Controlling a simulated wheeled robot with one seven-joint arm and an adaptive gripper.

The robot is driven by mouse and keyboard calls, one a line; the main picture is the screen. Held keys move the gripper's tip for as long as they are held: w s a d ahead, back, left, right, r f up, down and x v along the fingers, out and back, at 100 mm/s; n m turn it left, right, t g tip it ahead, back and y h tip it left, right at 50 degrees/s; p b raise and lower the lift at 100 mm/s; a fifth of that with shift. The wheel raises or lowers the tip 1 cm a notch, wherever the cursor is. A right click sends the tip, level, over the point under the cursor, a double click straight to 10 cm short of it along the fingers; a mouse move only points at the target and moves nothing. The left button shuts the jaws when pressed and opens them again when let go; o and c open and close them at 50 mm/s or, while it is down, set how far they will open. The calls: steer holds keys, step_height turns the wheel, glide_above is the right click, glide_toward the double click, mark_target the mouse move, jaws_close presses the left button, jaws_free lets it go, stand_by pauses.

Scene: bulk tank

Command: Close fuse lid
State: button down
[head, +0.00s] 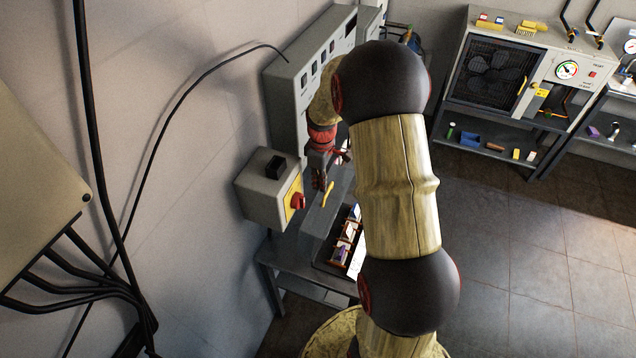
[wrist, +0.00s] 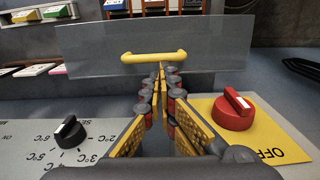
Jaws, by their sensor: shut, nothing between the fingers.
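The fuse lid (wrist: 215,62) is a clear panel with a yellow bar handle (wrist: 155,57). In the wrist view it spans the upper middle and stands out from the grey control panel face, so it looks open. In the head view its yellow handle (head: 328,193) shows just below my gripper (head: 325,185). My gripper is shut and empty; in the wrist view its fingertips (wrist: 160,70) meet just below the middle of the handle, in front of the lid. I cannot tell whether they touch it. My arm hides part of the box in the head view.
A red knob (wrist: 233,108) on a yellow OFF plate is right of my fingers; a black temperature knob (wrist: 69,131) is left. The grey switch box (head: 268,188) hangs on the wall. A bench (head: 277,262) with trays is below. Open floor (head: 500,230) lies right.

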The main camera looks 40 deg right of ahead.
mark_target(335, 202)
steer(key=shift+s+d, duration=0.45)
steer(key=shift+s, duration=0.3)
steer(key=shift+s+d, duration=0.45)
steer(key=shift+s, duration=0.35)
steer(key=shift+s+d, duration=0.45)
steer(key=shift+s, duration=0.3)
steer(key=s+d+f+b, duration=0.1)
steer(key=s+d+f, duration=0.2)
steer(key=s, duration=0.2)
steer(key=s+d+f+b, duration=0.1)
steer(key=s+d+f, duration=0.2)
steer(key=s, duration=0.3)
steer(key=s+d+f+t+b, duration=0.1)
steer(key=s+d+f+b, duration=0.1)
steer(key=f+b, duration=0.3)
steer(key=s+d+f+t+y+b, duration=0.1)
steer(key=s+d+f+b, duration=0.1)
steer(key=s+f+b, duration=0.3)
step_height(335, 202, down, 4)
steer(key=shift+s+d+f+t+b, duration=0.15)
steer(key=shift+d+t+b, duration=0.2)
steer(key=shift+b, duration=0.45)
